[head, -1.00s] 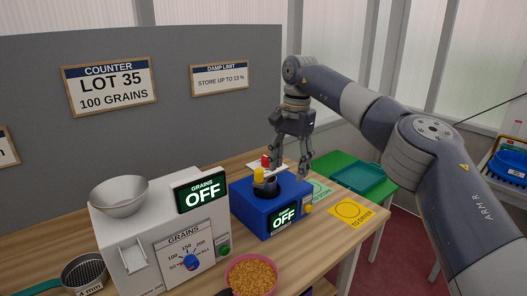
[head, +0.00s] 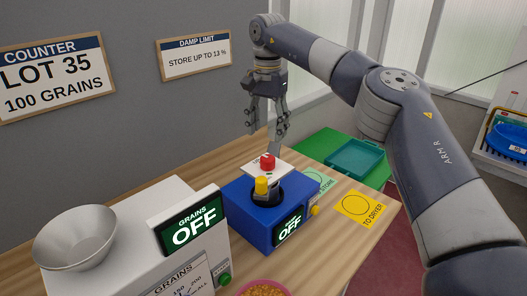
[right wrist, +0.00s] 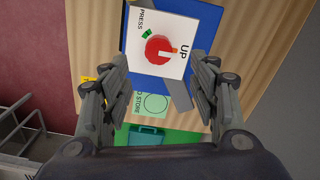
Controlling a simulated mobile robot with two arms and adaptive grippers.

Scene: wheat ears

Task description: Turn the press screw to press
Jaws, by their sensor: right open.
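The press screw is a red knob (head: 267,161) on a white plate (head: 258,170) on top of the blue damp meter (head: 247,215). In the right wrist view the red knob (right wrist: 158,50) has a white mark pointing toward the word UP; a green mark sits by PRESS. The meter's screen (head: 289,226) reads OFF. My right gripper (head: 264,129) is open and empty, above and behind the knob, apart from it. In the right wrist view its fingers (right wrist: 163,72) stand wide on either side below the knob. My left gripper is out of view.
The grain counter (head: 130,255) with its metal bowl (head: 76,237) stands to the left. A pink-rimmed bowl (head: 264,286) of grain is in front. A yellow TO DRYER card (head: 357,207) and a teal tray (head: 354,157) lie to the right. A grey panel with signs stands behind.

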